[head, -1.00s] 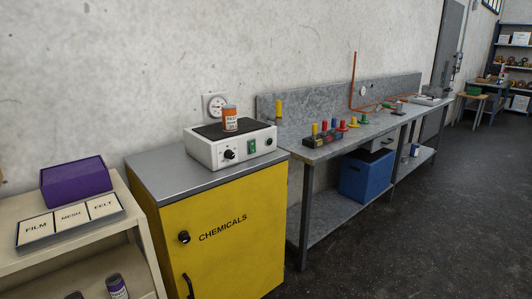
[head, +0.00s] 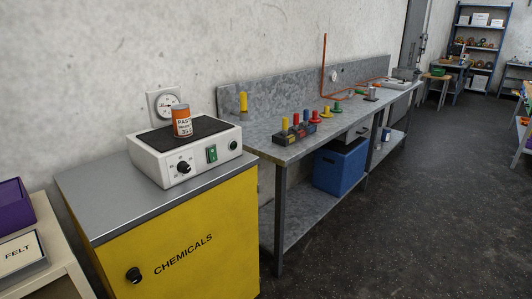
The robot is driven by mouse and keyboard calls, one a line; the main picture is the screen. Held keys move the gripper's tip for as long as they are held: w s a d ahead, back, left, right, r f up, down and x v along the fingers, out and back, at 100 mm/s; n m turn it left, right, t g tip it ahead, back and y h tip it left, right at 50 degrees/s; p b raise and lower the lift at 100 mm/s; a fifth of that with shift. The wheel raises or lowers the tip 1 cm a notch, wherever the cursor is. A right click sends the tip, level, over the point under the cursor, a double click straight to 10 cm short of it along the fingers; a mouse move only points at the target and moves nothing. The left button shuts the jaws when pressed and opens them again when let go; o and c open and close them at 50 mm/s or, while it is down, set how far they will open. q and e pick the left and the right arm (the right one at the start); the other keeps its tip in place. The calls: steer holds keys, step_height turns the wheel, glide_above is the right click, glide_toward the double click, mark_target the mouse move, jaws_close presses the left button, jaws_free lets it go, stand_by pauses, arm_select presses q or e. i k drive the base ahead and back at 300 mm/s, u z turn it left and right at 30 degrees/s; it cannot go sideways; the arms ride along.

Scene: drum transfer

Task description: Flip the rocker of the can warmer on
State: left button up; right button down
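The can warmer (head: 150,167) is a white box with a black top plate, standing on the grey top of the yellow chemicals cabinet. Its front carries a black dial (head: 183,168), a green rocker (head: 212,153) and a small dark knob at the right. The rocker is too small to tell which way it is tipped. An orange and white can (head: 182,122) labelled paste stands upright on the black plate. Neither of my grippers shows in the head view.
The yellow cabinet (head: 190,250) has a knob on its front. A cream shelf with a purple box (head: 12,205) and a felt tray is at left. A grey bench (head: 300,147) with coloured pegs and a blue bin (head: 340,167) stands at right. Dark floor at right is open.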

mark_target(212, 152)
steer(key=u, duration=0.2)
steer(key=i, duration=1.15)
steer(key=u, duration=0.75)
